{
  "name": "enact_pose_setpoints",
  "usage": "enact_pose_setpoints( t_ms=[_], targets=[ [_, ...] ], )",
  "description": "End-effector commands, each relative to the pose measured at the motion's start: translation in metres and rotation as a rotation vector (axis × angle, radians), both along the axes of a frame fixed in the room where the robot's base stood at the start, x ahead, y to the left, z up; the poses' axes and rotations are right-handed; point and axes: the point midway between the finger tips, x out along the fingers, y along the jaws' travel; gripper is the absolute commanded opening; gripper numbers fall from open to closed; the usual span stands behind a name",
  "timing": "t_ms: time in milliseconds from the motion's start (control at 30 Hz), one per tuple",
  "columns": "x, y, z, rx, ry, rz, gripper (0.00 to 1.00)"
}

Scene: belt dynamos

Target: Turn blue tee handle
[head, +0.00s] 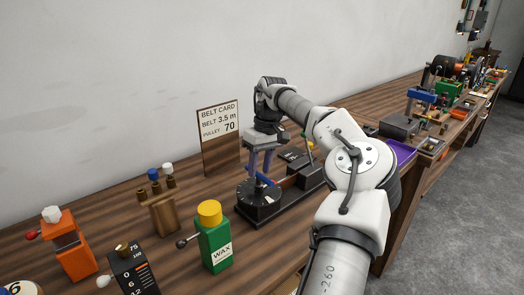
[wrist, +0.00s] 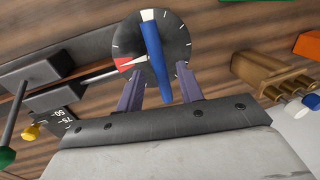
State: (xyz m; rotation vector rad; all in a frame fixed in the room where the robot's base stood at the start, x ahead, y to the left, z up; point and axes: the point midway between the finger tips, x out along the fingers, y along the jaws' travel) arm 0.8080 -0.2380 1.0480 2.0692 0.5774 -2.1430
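The blue tee handle (wrist: 153,48) sits on a round dark dial (wrist: 180,38) with white tick marks and a red sector. In the wrist view the blue bar runs from the dial's top down toward my gripper. My gripper (wrist: 160,70) is open, with one purple finger on each side of the bar's lower end and visible gaps on both sides. In the head view my gripper (head: 260,171) points down above the dial (head: 247,196), and a small part of the blue handle (head: 266,180) shows between and behind the fingers.
A green wax bottle (head: 213,245) with a yellow cap stands in front of the dial's black base (head: 298,196). A belt card (head: 219,130) stands behind. Wooden holder (head: 163,215) and an orange device (head: 70,250) are at left. A green-tipped lever (head: 309,144) rises beside the base.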

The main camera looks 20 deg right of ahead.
Motion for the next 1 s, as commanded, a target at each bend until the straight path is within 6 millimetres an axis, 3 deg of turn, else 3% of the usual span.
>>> enact_pose_setpoints(
  t_ms=[600,800,1000],
  targets=[
    [0.008,-0.018,0.109,0.0,-0.004,0.0,0.37],
    [0.009,-0.022,0.126,0.001,-0.003,-0.001,0.37],
    [0.009,-0.024,0.131,0.0,-0.001,0.001,0.37]
  ],
)
